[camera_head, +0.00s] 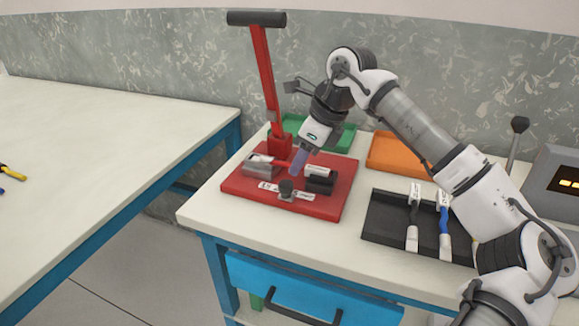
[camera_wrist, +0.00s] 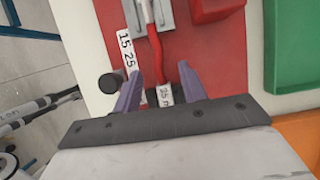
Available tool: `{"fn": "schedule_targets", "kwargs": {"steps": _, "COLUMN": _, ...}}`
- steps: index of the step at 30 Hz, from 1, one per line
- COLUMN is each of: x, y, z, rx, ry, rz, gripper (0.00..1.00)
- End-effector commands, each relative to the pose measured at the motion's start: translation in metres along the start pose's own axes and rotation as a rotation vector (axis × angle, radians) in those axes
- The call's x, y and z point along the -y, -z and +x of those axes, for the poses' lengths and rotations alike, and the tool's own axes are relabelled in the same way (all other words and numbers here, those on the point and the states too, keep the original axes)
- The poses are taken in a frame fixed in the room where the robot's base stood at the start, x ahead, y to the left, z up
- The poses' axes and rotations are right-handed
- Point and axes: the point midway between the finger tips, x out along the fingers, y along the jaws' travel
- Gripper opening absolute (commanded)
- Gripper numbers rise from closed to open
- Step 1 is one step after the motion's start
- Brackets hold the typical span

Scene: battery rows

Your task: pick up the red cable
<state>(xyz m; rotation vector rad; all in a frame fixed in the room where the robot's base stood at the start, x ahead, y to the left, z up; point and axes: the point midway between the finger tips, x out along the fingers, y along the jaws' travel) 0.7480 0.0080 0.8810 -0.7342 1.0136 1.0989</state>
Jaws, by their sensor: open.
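The red cable (camera_head: 281,163) lies across the red base (camera_head: 336,207) of a lever-type fixture on the white table. One end is at a grey metal block (camera_head: 258,169); the white labelled other end (camera_head: 317,171) is at a black block (camera_head: 320,184). My gripper (camera_head: 298,164) points down over the base, close to the cable and partly covering it. In the wrist view, the purple fingers of my gripper (camera_wrist: 160,70) are apart, with the red cable (camera_wrist: 154,45) running between them in the picture. I cannot tell whether they touch it.
The fixture's tall red lever (camera_head: 267,85) stands behind. A black tray (camera_head: 381,225) at right holds a black cable (camera_head: 413,218) and a blue cable (camera_head: 444,218). Green (camera_head: 342,139) and orange (camera_head: 384,153) trays lie behind. A grey device (camera_head: 557,185) stands far right.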

Motion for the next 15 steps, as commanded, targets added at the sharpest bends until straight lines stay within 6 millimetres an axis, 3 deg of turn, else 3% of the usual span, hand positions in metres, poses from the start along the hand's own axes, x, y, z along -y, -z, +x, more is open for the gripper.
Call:
{"fn": "schedule_targets", "kwargs": {"steps": 8, "x": 0.0000, "y": -0.0001, "z": 0.0074, "rx": 0.001, "ry": 0.001, "rz": 0.001, "gripper": 0.42}}
{"fn": "schedule_targets", "kwargs": {"steps": 15, "x": 0.0000, "y": -0.0001, "z": 0.0072, "rx": 0.001, "ry": 0.001, "rz": 0.001, "gripper": 0.10}}
